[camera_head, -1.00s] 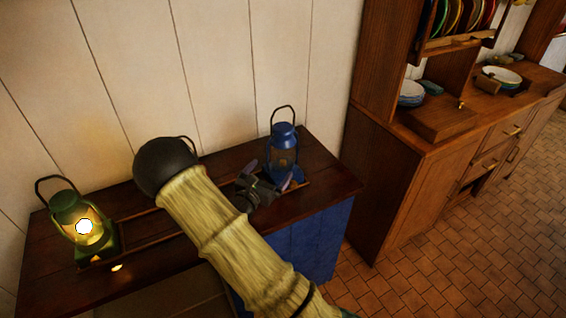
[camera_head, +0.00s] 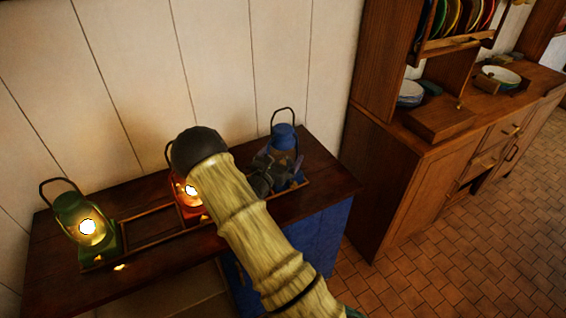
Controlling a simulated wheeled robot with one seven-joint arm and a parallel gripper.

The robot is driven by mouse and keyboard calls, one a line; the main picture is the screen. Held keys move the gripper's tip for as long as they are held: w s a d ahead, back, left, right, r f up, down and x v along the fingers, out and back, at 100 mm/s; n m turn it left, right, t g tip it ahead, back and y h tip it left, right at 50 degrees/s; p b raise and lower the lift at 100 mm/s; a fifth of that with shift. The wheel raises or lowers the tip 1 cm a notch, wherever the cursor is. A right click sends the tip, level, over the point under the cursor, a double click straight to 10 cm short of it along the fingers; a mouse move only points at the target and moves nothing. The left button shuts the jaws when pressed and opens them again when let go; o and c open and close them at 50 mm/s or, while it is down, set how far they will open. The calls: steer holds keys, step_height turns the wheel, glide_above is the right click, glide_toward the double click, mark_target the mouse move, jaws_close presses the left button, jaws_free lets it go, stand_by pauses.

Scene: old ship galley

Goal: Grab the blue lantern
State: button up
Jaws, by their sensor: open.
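The blue lantern (camera_head: 284,138) stands upright at the right end of the dark wooden counter, its wire handle raised. My gripper (camera_head: 277,172) is open in front of the lantern's lower body and hides much of its glass and base. Whether the fingers touch the lantern cannot be told. My pale yellow arm reaches in from the lower right, crossing the front of the counter.
A lit green lantern (camera_head: 86,224) stands at the counter's left end. A lit red lantern (camera_head: 184,194) stands mid-counter, partly hidden by my arm. Low wooden rails (camera_head: 152,226) run along the counter (camera_head: 48,270). A wooden dresser (camera_head: 412,170) stands to the right.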

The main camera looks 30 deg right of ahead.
mark_target(288, 124)
steer(key=shift+w+d, duration=0.3)
steer(key=shift+d, duration=0.1)
steer(key=shift+r, duration=0.1)
steer(key=c, duration=1.6)
steer(key=shift+o, duration=0.2)
step_height(288, 124, up, 10)
steer(key=shift+b, duration=0.4)
